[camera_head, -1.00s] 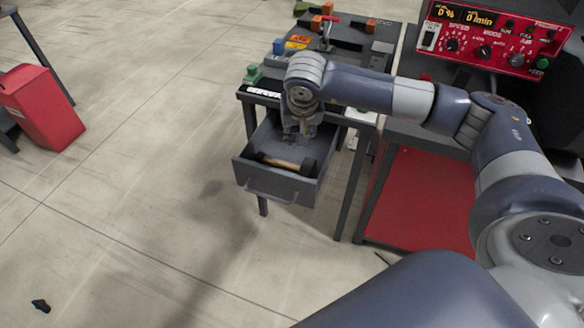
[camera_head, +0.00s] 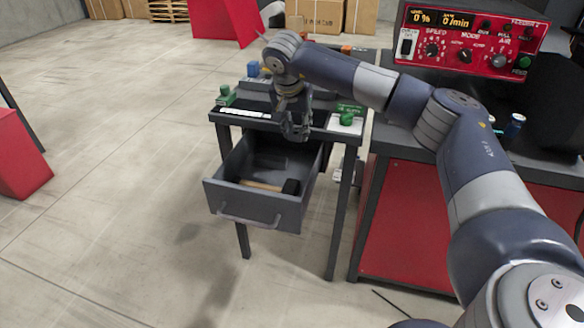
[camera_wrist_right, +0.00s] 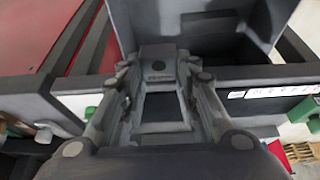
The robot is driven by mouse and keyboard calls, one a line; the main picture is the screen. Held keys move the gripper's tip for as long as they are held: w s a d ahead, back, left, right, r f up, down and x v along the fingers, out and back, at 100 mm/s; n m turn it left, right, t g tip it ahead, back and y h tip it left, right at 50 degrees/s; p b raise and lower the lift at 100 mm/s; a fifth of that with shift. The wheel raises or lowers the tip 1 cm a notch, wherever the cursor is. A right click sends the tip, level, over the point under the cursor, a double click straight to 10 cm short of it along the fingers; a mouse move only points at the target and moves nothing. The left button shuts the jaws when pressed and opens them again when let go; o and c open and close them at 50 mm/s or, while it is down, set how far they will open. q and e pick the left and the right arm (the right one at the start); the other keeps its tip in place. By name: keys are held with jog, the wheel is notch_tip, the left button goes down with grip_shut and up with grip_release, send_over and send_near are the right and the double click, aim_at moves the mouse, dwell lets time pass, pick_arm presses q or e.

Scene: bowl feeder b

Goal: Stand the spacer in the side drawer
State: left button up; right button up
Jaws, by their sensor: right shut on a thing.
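The side drawer (camera_head: 240,205) is a grey open box pulled out under the small dark table. My right gripper (camera_head: 296,136) points down above the back right part of the drawer. In the right wrist view its fingers (camera_wrist_right: 158,70) close around a small grey piece, which I take to be the spacer (camera_wrist_right: 157,52). A hammer (camera_head: 262,186) with a wooden handle and dark head lies on the drawer floor near the front. My left gripper is out of view.
The small table (camera_head: 225,116) carries green fixtures (camera_head: 226,96) and other small parts. A red control panel (camera_head: 468,45) stands on the bench at right, above a red cabinet (camera_head: 420,215). The floor left of the drawer is clear.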

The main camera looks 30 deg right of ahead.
notch_tip(320, 180, down, 8)
jog(key=shift+f+b, duration=0.1)
jog(key=shift+b, duration=0.35)
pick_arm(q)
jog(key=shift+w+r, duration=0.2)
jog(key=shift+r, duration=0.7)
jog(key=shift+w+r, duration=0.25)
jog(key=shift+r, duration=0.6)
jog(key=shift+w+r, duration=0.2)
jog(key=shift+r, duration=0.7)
pick_arm(e)
jog(key=shift+f, duration=1.6)
jog(key=shift+f, duration=0.1)
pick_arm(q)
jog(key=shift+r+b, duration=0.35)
pick_arm(e)
jog(key=shift+f, duration=0.5)
jog(key=o, duration=1.1)
jog(key=shift+c, duration=0.2)
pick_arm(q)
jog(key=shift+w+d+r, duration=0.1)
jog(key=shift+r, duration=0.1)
